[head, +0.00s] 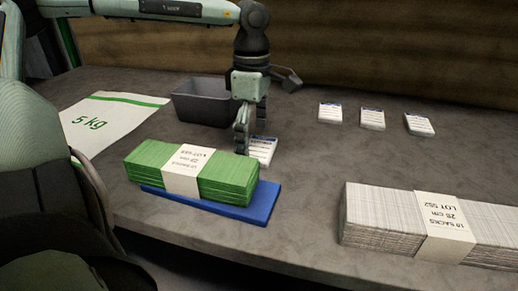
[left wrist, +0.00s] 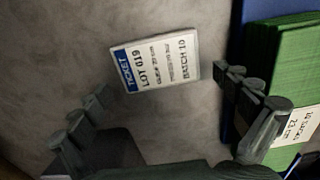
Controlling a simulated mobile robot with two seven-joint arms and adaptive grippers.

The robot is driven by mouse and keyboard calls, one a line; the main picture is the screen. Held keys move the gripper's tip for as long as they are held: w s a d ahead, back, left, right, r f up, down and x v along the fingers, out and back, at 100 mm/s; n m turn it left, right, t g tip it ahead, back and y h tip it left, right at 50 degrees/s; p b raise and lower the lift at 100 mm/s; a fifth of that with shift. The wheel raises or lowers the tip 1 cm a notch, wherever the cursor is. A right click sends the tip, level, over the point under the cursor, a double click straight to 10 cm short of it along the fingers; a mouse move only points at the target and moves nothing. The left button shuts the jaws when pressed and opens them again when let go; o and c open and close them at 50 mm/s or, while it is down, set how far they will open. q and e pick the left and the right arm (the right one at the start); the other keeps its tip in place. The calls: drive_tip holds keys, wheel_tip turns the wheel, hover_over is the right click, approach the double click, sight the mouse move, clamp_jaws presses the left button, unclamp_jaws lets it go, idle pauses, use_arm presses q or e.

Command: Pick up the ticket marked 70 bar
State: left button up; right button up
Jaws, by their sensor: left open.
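A white ticket (head: 263,150) with a blue header lies on the table just behind the green sack bundle. In the left wrist view the ticket (left wrist: 157,62) reads LOT 019 and BATCH 10; its smaller middle lines are too blurred to read surely. My left gripper (head: 243,142) points down beside this ticket. Its open fingers (left wrist: 160,90) stand to either side of the ticket, apart from it, with nothing between them gripped. Three more tickets lie farther right: one (head: 330,113), a second (head: 373,119) and a third (head: 419,125). Their print is too small to read. My right gripper is not seen.
The green sack bundle (head: 143,161) sits on a blue board (head: 262,205), close to the left gripper. A grey bin (head: 195,105) stands behind. A 5 kg sack (head: 105,118) lies left. A white sack bundle (head: 385,218) lies front right. The middle table is clear.

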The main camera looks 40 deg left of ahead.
use_arm(q)
drive_tip(key=shift+f, duration=0.2)
drive_tip(key=c, duration=1.1)
